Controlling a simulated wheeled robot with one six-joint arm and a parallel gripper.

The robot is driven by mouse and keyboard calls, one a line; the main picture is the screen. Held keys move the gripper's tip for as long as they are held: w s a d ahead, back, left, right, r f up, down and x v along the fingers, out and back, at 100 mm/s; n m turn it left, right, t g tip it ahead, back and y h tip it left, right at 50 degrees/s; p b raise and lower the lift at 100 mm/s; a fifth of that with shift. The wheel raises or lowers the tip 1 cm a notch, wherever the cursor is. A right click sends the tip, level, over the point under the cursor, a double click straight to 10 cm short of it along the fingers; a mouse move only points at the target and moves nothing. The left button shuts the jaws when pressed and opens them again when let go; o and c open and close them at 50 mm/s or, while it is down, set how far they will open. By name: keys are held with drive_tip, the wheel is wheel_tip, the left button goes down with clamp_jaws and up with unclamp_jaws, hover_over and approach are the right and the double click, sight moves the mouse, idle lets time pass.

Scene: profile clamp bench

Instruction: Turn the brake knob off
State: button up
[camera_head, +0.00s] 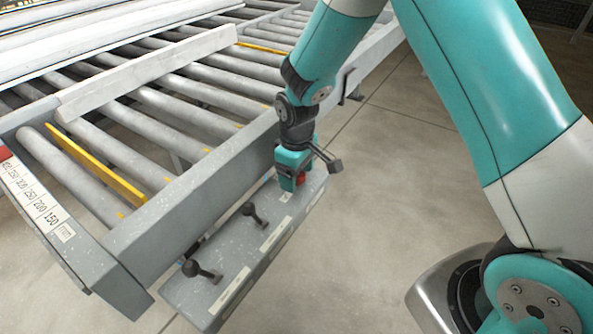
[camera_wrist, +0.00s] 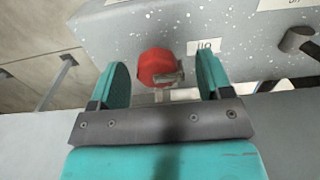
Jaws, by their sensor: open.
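The red brake knob (camera_wrist: 157,67) sits on the grey control box (camera_head: 232,262). In the wrist view it lies between and just beyond the two teal fingers of my gripper (camera_wrist: 162,80), with a gap on each side. A small metallic piece shows at the knob's lower right side. In the head view the red knob (camera_head: 301,179) is partly hidden by my gripper (camera_head: 290,178), which is over the far end of the box. My gripper is open and holds nothing.
Two dark ball-topped levers (camera_head: 250,210) (camera_head: 192,268) stand on the same box. A roller conveyor (camera_head: 160,125) with a grey side rail runs alongside to the left. Bare floor (camera_head: 370,230) lies to the right of the box.

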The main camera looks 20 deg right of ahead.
drive_tip(key=shift+r, duration=0.1)
wheel_tip(320, 180, up, 17)
drive_tip(key=b, duration=0.1)
drive_tip(key=shift+b, duration=0.4)
drive_tip(key=shift+r, duration=0.1)
